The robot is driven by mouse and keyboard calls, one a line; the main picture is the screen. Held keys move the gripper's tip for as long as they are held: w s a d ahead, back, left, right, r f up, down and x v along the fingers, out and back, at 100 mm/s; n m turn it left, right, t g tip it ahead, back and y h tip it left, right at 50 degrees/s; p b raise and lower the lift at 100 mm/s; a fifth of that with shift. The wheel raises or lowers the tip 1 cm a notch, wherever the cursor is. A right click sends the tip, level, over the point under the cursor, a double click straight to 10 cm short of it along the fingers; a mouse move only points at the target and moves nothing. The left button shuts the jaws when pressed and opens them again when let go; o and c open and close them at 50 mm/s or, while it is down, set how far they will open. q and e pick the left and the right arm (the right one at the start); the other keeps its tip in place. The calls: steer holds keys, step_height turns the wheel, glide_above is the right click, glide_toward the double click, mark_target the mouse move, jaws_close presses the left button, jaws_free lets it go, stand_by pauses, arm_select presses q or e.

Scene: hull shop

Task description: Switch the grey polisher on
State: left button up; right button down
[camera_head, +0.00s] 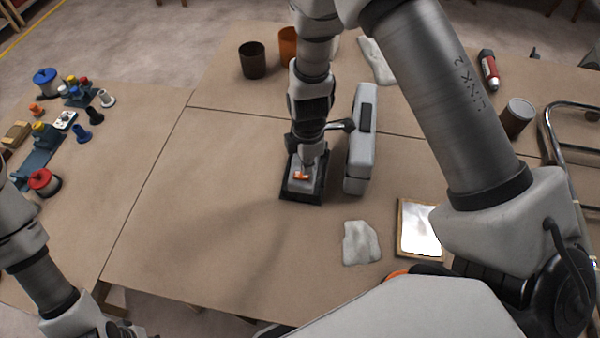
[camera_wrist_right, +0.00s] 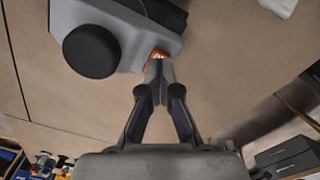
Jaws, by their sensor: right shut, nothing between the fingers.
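The grey polisher stands on the brown table with its black base (camera_head: 288,194) down, largely hidden by my right arm in the head view. Its grey body (camera_wrist_right: 122,30) and round black knob (camera_wrist_right: 92,50) show in the right wrist view. A small orange switch (camera_head: 301,177) is at its near end; it also shows in the right wrist view (camera_wrist_right: 160,53). My right gripper (camera_wrist_right: 159,66) is shut and empty, pointing down with its tips at the switch. I cannot tell whether they touch it, or which way the switch is set. My left gripper is out of view.
A long grey case (camera_head: 361,165) with a black handle stands close right of the polisher. The table left of the polisher is clear.

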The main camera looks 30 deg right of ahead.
steer(key=shift+f+b, duration=1.05)
steer(key=shift+f, duration=0.05)
stand_by(0.3)
steer(key=shift+r+p, duration=2.45)
steer(key=shift+r, duration=1.1)
